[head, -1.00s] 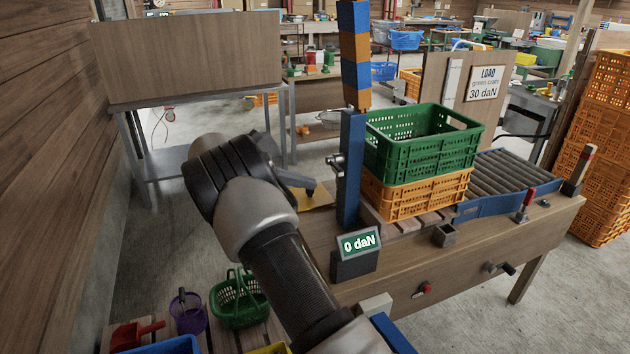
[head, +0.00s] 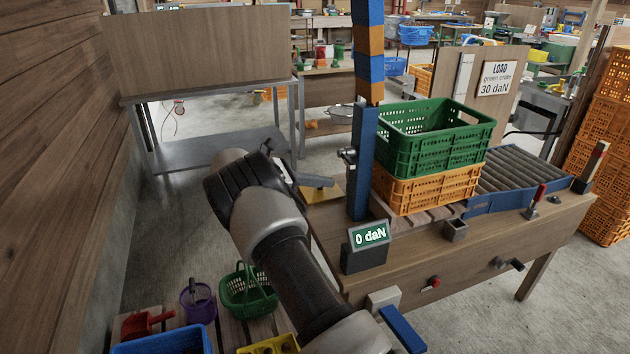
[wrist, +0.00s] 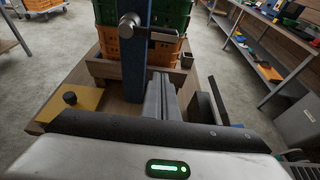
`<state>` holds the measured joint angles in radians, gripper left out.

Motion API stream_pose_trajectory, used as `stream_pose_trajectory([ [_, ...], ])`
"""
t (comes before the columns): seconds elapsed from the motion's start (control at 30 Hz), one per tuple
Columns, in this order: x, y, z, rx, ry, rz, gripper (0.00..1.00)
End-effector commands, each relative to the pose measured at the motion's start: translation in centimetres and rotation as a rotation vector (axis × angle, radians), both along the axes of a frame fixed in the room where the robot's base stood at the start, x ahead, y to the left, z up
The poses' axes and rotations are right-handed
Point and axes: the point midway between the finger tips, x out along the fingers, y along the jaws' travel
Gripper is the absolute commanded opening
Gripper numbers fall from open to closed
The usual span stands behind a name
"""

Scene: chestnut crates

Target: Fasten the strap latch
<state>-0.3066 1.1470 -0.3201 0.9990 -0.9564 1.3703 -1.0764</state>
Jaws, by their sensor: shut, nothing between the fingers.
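A blue upright post (head: 361,165) stands on the bench in front of the crates. A metal knob and lever fitting (head: 347,155) sits on its side. In the wrist view the round knob (wrist: 129,26) and its dark bar (wrist: 163,36) show near the top, beyond my fingers. I cannot tell whether this fitting is the latch, and no strap shows clearly. A green crate (head: 425,150) stands on an orange crate (head: 428,196) behind the post. My gripper (wrist: 163,97) is shut and empty, short of the post. In the head view my arm mostly hides it.
A display (head: 368,238) reads 0 daN at the post's foot. A sign (head: 497,79) reads LOAD green crate 30 daN. A yellow plate (wrist: 75,108) lies on the bench's left. A roller conveyor (head: 520,175) is at the right. Baskets and bins stand below left.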

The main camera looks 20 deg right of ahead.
Motion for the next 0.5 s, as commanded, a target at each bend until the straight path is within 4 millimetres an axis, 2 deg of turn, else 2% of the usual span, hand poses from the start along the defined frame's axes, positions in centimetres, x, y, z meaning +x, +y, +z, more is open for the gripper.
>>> stream_pose_trajectory([
  [0.1,0.0,-2.7,-1.0,-0.001,0.000,-0.004,0.00],
  [0.23,0.1,-5.2,-1.9,-0.001,0.000,-0.004,0.00],
  [0.3,0.2,-4.9,-0.3,0.001,-0.005,0.000,0.00],
  [0.5,0.2,-4.9,1.8,0.000,-0.003,0.001,0.00],
])
